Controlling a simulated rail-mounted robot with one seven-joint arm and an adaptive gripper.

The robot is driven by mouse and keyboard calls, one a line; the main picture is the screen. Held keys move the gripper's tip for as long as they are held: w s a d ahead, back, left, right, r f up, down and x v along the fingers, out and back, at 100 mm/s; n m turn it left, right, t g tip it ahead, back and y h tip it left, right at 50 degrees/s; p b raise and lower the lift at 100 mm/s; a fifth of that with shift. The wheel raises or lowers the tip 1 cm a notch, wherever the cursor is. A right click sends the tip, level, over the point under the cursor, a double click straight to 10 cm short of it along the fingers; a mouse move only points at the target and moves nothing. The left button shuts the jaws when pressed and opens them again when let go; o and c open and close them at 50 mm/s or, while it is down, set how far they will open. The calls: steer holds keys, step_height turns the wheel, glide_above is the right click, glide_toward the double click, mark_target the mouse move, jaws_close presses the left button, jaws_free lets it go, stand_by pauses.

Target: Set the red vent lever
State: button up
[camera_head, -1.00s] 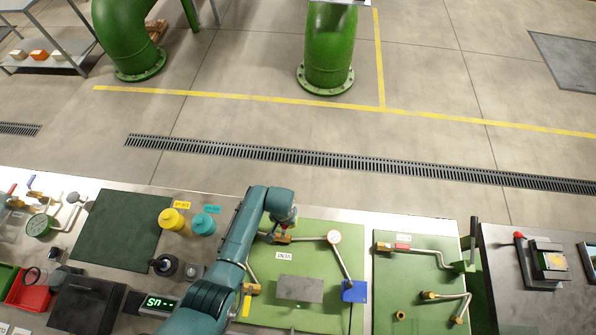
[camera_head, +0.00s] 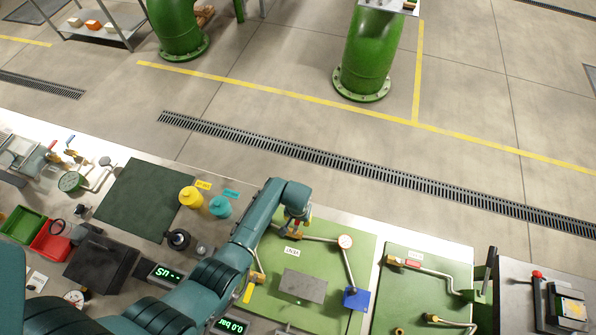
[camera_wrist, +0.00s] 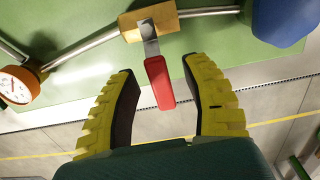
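The red vent lever (camera_wrist: 160,82) shows in the wrist view, hanging from a metal stem on a brass valve body (camera_wrist: 148,22) set in a thin pipe. My gripper (camera_wrist: 158,72) is open, with one yellow-ribbed finger on each side of the lever. Gaps show between the lever and both fingers, so it is not gripped. In the head view my gripper (camera_head: 295,226) is at the far edge of the green board (camera_head: 362,246), above the VENT label (camera_head: 292,251). The lever is mostly hidden there by my gripper.
A round gauge (camera_head: 345,241) and a blue block (camera_head: 356,298) stand on the same board, right of my gripper. A second green board (camera_head: 455,255) to the right carries another red-handled valve (camera_head: 405,263). Yellow (camera_head: 191,197) and teal (camera_head: 220,207) containers stand left of my arm.

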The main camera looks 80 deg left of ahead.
step_height(320, 180, up, 12)
stand_by(0.6)
